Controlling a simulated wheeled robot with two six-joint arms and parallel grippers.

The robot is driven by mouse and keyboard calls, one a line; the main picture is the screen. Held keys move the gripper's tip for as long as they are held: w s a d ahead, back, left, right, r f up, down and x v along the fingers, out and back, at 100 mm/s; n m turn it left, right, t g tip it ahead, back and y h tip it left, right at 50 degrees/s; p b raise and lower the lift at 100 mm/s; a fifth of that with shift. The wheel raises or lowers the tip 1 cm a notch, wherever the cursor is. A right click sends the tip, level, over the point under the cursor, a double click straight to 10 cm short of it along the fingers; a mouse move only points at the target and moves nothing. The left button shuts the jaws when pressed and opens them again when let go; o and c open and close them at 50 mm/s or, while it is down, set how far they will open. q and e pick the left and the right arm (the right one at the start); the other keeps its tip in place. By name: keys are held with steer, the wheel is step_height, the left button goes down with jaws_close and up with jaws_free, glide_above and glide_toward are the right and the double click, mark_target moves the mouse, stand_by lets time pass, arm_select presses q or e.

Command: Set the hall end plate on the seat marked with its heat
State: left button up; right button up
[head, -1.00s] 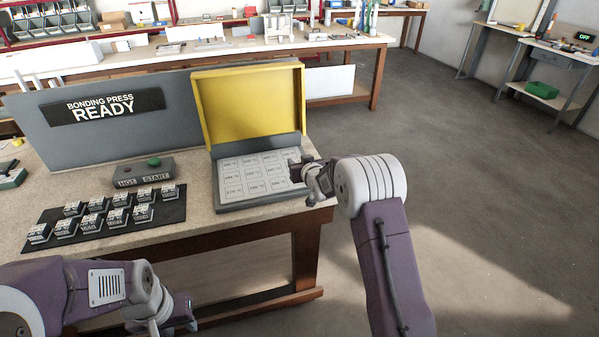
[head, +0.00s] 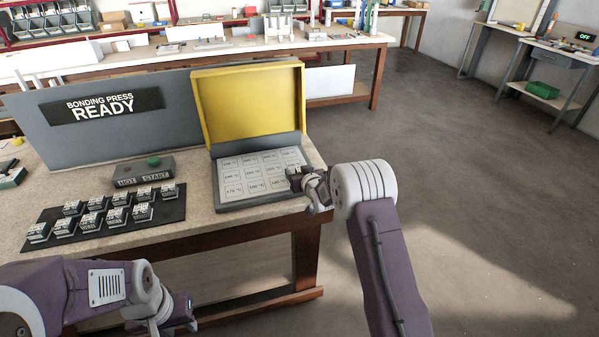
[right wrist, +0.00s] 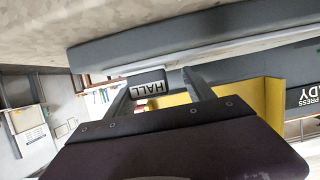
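The hall end plate (right wrist: 148,84) shows its HALL label upside down in the right wrist view, close to the left-hand finger. My right gripper (right wrist: 160,80) has its fingers apart around it, with a gap on the right-hand side. In the head view my right gripper (head: 292,174) is at the right edge of the press bed (head: 225,206) and hides what is under it. The bed's white seat sheet (head: 252,172) has a grid of temperature marks, too small to read surely. My left gripper (head: 188,312) is low at the left; its fingers are unclear.
The yellow press lid (head: 250,105) stands open behind the bed. A dark mat (head: 160,218) holds several labelled plates. A box with HOT and START (head: 142,172) stands behind it. The sign (head: 105,106) reads BONDING PRESS READY. Floor right of the bench is clear.

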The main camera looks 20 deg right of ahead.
steer(key=shift+s+r, duration=0.15)
steer(key=shift+r, duration=0.05)
steer(key=v, duration=1.2)
steer(key=s+f+g, duration=0.2)
steer(key=s+g, duration=0.2)
steer(key=s, duration=0.5)
steer(key=s+a+f+g, duration=0.1)
steer(key=s+f+g, duration=0.2)
steer(key=s, duration=0.7)
steer(key=s+a+f+g, duration=0.1)
steer(key=s+f+g, duration=0.2)
steer(key=s, duration=0.7)
steer(key=shift+a+f+m+g, duration=0.2)
steer(key=shift+m+g, duration=0.1)
steer(key=shift+g, duration=0.9)
step_height(320, 180, up, 4)
steer(key=p, duration=0.3)
steer(key=shift+s+p, duration=0.1)
steer(key=shift+p, duration=0.3)
